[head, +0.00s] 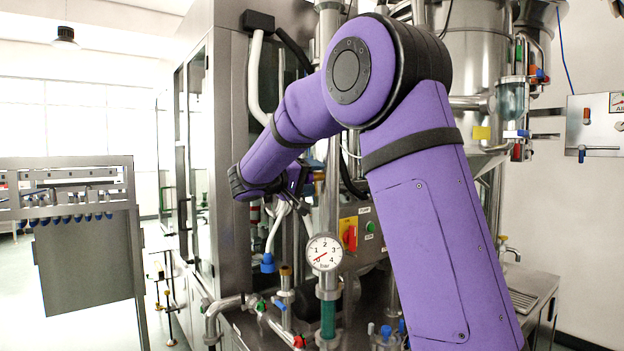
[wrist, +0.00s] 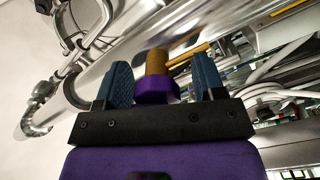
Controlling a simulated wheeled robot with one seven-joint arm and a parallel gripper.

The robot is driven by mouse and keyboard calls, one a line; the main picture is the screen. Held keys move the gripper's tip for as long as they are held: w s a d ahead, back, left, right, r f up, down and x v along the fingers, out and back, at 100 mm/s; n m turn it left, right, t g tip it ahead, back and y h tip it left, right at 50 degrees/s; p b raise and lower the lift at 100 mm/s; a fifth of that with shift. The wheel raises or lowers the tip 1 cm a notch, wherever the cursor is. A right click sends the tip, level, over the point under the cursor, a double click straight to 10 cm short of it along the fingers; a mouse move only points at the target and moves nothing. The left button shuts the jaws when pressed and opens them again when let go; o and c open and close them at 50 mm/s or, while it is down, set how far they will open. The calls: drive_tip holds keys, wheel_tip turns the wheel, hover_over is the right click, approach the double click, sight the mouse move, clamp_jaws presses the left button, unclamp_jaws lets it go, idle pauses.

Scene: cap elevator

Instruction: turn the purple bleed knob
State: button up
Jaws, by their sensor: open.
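The purple bleed knob (wrist: 155,92) shows in the wrist view as a purple collar with a brass stem, beside a shiny steel pipe. My gripper (wrist: 162,72) is open, with one blue ribbed finger on each side of the knob. Gaps show between the knob and both fingers, wider on the right. The lower part of the knob is hidden behind the gripper's black body. In the head view my gripper (head: 301,180) is beside the upright steel pipe, above the pressure gauge; the knob is too small and covered there to make out clearly.
A round pressure gauge (head: 323,253) sits on the pipe below my gripper. A control box (head: 358,235) with a red-yellow switch stands right of it. Hoses and a blue-tipped fitting (head: 268,264) hang close below. A steel rack (head: 85,200) stands at left with open floor between.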

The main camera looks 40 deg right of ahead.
drive_tip(key=a, duration=1)
drive_tip(key=shift+s+a, duration=0.2)
drive_tip(key=shift+a, duration=0.2)
drive_tip(key=shift+m, duration=0.4)
drive_tip(key=d, duration=0.9)
drive_tip(key=shift+w+r, duration=0.1)
drive_tip(key=shift+w, duration=0.05)
drive_tip(key=c, duration=0.9)
